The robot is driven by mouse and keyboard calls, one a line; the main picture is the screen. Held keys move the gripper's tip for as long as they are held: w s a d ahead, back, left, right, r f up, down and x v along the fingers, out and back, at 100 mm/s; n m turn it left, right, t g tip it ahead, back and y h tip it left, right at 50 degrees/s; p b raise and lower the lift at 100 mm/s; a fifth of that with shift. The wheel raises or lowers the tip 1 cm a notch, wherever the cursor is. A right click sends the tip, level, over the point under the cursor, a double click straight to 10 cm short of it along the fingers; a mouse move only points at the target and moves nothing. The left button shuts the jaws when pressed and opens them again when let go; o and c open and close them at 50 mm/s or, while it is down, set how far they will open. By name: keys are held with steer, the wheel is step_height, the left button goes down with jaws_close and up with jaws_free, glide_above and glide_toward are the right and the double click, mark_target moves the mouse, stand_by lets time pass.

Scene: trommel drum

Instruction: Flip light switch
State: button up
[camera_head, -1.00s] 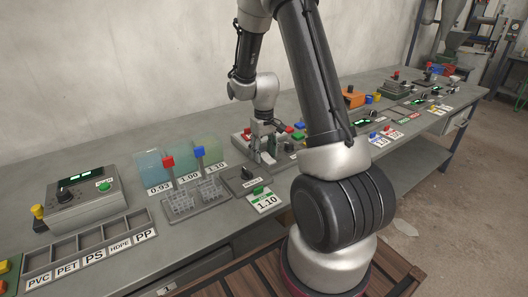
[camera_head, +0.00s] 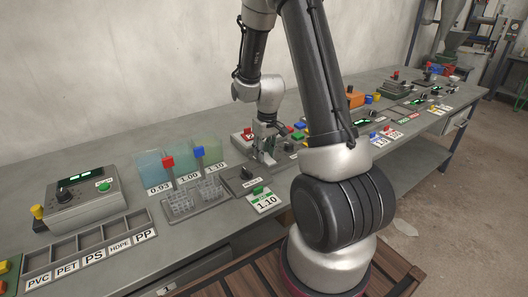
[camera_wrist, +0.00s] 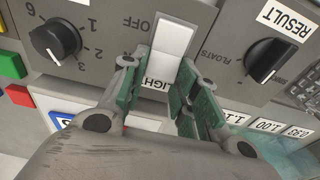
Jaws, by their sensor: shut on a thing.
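The light switch (camera_wrist: 172,42) is a white rocker on a grey panel in the wrist view. A label below it is partly hidden by my fingers, with only some letters showing. My gripper (camera_wrist: 158,82) has its green-padded fingers on either side of the switch's lower end and is shut on it. In the head view, my gripper (camera_head: 264,152) is low over the bench, beyond my arm.
A numbered black knob (camera_wrist: 55,40) is left of the switch and another black knob (camera_wrist: 267,60) is right. Green and red buttons sit at the wrist view's left edge. Two red- and blue-handled baskets (camera_head: 180,203) and a sorting tray (camera_head: 90,248) stand on the bench.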

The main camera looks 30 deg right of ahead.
mark_target(270, 163)
steer(key=o, duration=1)
steer(key=r, duration=0.4)
steer(key=s+r, duration=0.1)
steer(key=r, duration=0.7)
steer(key=shift+s, duration=0.15)
steer(key=s+a+r+t, duration=0.1)
steer(key=s+a+r, duration=0.1)
steer(key=s+r, duration=0.2)
steer(key=s+a+r+t, duration=0.1)
steer(key=s+r, duration=0.4)
steer(key=s, duration=0.6)
steer(key=s+a+r+t, duration=0.1)
steer(key=s+a+r, duration=0.2)
steer(key=s+r, duration=0.2)
steer(key=shift+s+a+r, duration=0.15)
steer(key=shift+s, duration=0.45)
steer(key=shift+s+a+r, duration=0.1)
steer(key=shift+s, duration=0.5)
